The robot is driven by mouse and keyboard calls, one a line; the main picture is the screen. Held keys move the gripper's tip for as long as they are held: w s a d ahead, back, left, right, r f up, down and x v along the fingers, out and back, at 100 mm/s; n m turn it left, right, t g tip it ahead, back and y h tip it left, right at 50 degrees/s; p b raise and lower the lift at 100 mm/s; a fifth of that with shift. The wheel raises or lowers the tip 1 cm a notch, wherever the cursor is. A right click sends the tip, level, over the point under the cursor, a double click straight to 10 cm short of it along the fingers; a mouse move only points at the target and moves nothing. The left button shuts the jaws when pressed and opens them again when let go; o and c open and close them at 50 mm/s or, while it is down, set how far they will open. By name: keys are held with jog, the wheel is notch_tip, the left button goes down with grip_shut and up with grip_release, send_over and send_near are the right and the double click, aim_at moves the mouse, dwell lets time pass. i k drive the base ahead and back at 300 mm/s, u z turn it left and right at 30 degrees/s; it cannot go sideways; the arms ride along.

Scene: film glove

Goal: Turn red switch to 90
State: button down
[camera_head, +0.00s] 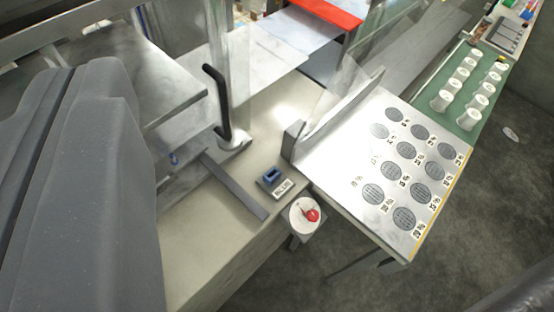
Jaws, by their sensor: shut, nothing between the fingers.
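The red switch (312,215) is a small red knob on a round white dial (298,222). It is mounted at the front edge of the bench, low in the middle of the view. Its angle marks are too small to read. My gripper (85,72) is the large grey shape filling the left side. It is shut and empty, well to the left of the switch and apart from it.
A blue switch (271,175) on a labelled block sits just above the dial. A black bent handle (219,105) stands behind. To the right are a metal plate (349,165) with several round grilles and a green tray (467,117) with white spools. Open floor (480,235) lies lower right.

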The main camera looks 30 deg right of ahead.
aim_at(313, 216)
jog(key=z, duration=0.25)
jog(key=k, duration=1.05)
jog(key=z, duration=0.35)
